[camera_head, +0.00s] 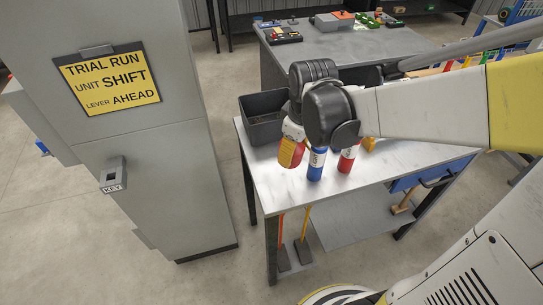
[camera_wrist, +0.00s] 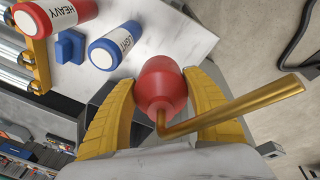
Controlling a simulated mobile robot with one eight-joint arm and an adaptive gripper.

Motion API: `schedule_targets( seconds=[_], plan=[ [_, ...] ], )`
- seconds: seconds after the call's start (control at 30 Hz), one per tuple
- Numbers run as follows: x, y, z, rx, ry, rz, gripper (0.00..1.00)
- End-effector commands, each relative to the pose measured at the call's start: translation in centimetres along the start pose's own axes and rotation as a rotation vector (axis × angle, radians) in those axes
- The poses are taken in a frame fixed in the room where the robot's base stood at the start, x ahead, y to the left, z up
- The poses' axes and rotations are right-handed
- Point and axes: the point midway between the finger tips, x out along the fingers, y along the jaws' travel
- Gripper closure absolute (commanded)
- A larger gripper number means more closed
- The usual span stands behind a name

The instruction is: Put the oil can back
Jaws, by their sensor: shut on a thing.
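My gripper (camera_head: 291,150) is shut on the oil can. In the wrist view the can (camera_wrist: 160,78) is a rounded red body with a bent brass spout (camera_wrist: 235,108) pointing right. The yellow fingers of my gripper (camera_wrist: 160,88) press on both its sides. In the head view the gripper is at the near left part of the metal worktable (camera_head: 330,188), just left of a blue bottle (camera_head: 317,165). The can is partly hidden there by the fingers, and its height above the tabletop is hard to tell.
A red bottle (camera_head: 347,159) marked HEAVY stands right of the blue LIGHT one. A dark open bin (camera_head: 246,108) sits at the table's back left corner. A grey cabinet (camera_head: 150,160) stands to the left. Another bench (camera_head: 350,42) is behind.

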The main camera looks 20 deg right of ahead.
Motion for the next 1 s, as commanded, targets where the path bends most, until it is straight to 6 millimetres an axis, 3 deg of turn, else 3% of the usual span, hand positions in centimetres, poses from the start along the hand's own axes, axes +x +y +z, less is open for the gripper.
schedule_targets(
  seconds=[0.1,0.2,0.3,0.43,0.7,1.0],
  plan=[
    [-0.9,-3.1,4.3,0.002,-0.093,-0.082,0.83],
    [-1.3,-4.8,6.5,0.002,-0.145,-0.129,0.83],
    [-1.1,-5.5,7.3,0.001,-0.169,-0.152,0.83],
    [0.9,-5.0,5.9,-0.001,-0.174,-0.157,0.83],
    [6.2,-2.9,0.8,-0.001,-0.173,-0.156,0.83],
    [8.4,-2.0,-1.3,0.001,-0.173,-0.155,0.83]
  ],
)
